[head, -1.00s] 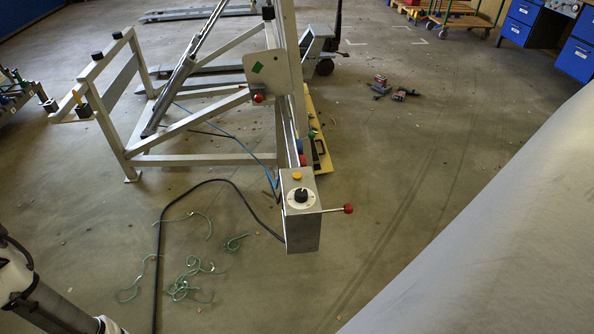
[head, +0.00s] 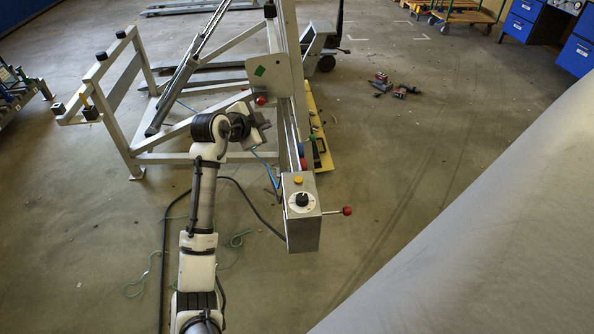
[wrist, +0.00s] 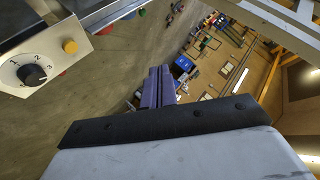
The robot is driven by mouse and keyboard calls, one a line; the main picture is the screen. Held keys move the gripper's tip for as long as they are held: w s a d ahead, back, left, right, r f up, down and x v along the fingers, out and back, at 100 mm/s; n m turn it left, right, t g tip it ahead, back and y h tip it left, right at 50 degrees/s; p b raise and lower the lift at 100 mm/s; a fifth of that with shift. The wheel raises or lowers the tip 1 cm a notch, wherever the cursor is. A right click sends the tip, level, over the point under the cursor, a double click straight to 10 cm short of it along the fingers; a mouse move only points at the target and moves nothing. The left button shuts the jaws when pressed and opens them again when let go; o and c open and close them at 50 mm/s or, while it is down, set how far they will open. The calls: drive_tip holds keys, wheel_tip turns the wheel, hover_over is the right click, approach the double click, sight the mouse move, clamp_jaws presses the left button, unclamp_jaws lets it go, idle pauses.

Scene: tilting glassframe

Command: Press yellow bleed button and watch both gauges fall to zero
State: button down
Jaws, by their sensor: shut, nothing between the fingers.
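The yellow button (head: 298,180) sits on top of a grey control box (head: 303,238) at the front end of the tilting frame. It also shows at the upper left of the wrist view (wrist: 69,47), next to a round white dial with a black knob (wrist: 33,75) and numbers. My gripper (wrist: 159,82) is shut, its purple fingers together with nothing between them. It is apart from the button, which lies to its left in the wrist view. In the head view my arm's end is left of and beyond the box; its fingertips are not clear. I cannot make out any gauges.
A lever with a red ball (head: 347,211) sticks out right of the box. The pale tilting frame (head: 150,158) stands behind and left of my arm. A black hose (head: 237,186) and green cords (head: 238,240) lie on the floor. The floor right of the box is open.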

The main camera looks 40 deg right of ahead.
sight(295, 181)
drive_tip(key=s+d+f+m+g+y, duration=0.1)
drive_tip(key=s+d+f+m+g, duration=0.2)
drive_tip(key=s+d+f+g, duration=0.1)
drive_tip(key=s+d+f, duration=0.1)
drive_tip(key=s+f, duration=0.1)
drive_tip(key=s, duration=0.1)
drive_tip(key=shift+f+y+p, duration=0.25)
drive_tip(key=shift+y+p, duration=0.1)
drive_tip(key=shift+y, duration=0.05)
drive_tip(key=shift+d, duration=0.1)
drive_tip(key=shift+f+b, duration=2.8)
drive_tip(key=shift+f, duration=1.6)
drive_tip(key=shift+f, duration=0.1)
drive_tip(key=shift+f+b, duration=0.3)
drive_tip(key=shift+f+b, duration=0.35)
drive_tip(key=shift+f, duration=0.05)
drive_tip(key=shift+r+p, duration=0.5)
drive_tip(key=shift+r, duration=0.3)
